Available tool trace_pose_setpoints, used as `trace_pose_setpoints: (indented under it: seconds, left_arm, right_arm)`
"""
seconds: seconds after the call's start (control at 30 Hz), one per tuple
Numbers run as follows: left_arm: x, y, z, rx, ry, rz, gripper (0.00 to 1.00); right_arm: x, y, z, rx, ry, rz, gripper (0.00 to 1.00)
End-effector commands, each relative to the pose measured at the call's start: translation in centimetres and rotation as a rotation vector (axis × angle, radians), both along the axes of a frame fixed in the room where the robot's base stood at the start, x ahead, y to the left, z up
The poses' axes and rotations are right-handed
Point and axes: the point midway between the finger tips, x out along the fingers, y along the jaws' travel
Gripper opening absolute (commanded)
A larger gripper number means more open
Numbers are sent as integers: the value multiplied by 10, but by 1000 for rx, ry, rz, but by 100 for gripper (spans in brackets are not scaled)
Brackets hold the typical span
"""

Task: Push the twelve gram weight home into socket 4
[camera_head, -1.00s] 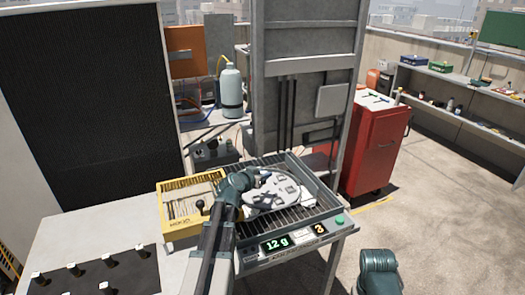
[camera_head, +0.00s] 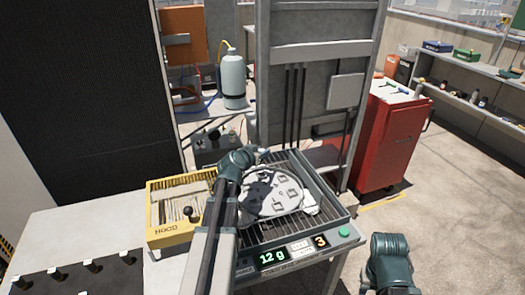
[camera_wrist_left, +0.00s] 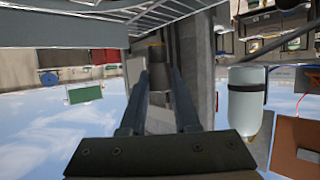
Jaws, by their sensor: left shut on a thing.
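My left gripper (camera_head: 262,153) reaches over the back left rim of a round grey disc (camera_head: 268,204). The disc lies on a slatted bench tray and has several square socket marks; I cannot read which is socket 4. The left wrist view shows the gripper's two dark fingers (camera_wrist_left: 159,78) held apart.
A yellow slotted box (camera_head: 160,236) stands left of the slatted tray (camera_head: 335,212). A green button (camera_head: 344,232) is at its front right. A tall grey cabinet (camera_head: 315,105) rises close behind. A red tool cabinet (camera_head: 385,145) stands to the right; the floor beside it is clear.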

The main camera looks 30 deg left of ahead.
Motion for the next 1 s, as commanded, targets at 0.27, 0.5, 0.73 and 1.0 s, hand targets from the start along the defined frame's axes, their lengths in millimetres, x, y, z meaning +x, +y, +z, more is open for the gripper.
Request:
trace_pose_setpoints:
  seconds: [0.27, 0.5, 0.73, 1.0]
  left_arm:
    - [0, 0, -14, 0, 0, 0, 0]
    - [0, 0, -32, 0, 0, 0, 0]
    - [0, 0, -50, 0, 0, 0, 0]
    - [0, 0, -64, 0, 0, 0, 0]
  right_arm:
    - [0, 0, -14, 0, 0, 0, 50]
    - [0, 0, -33, 0, 0, 0, 50]
    - [0, 0, -50, 0, 0, 1, 50]
    - [0, 0, -64, 0, 0, 1, 50]
